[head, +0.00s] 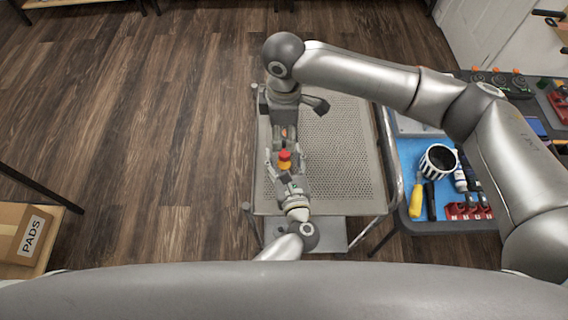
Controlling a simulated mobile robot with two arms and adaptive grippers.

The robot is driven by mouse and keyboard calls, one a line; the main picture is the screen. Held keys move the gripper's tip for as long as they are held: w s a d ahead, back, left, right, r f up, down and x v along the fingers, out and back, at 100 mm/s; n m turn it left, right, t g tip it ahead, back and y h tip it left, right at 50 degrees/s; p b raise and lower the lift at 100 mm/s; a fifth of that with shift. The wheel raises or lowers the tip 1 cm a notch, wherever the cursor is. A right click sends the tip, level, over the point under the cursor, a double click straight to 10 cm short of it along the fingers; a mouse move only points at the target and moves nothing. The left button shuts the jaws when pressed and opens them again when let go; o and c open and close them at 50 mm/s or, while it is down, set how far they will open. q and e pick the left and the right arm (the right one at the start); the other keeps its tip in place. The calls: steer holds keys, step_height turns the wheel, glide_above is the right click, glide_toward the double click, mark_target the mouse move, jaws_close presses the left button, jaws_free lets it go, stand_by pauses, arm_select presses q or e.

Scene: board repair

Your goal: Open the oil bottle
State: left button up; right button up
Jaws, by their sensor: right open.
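The oil bottle (285,165) is small and yellow with a red cap (285,154). It shows over the perforated metal cart top (345,165), in front of my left gripper. My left gripper (285,158) comes up from the bottom, with a finger on each side of the bottle. I cannot tell whether its fingers touch the bottle. My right gripper (284,136) is open, just beyond the red cap, and points toward it. Its fingers are small and partly hidden by its wrist. Whether the bottle rests on the cart or is held above it is unclear.
At the right, a blue-matted table (408,205) holds a striped cup (437,161), a yellow-handled tool (416,198) and red parts (468,211). A cardboard box (22,235) marked PADS sits at the lower left. The right part of the cart top is clear.

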arm_select(q)
jaws_close()
steer(key=shift+o, duration=0.9)
jaws_free()
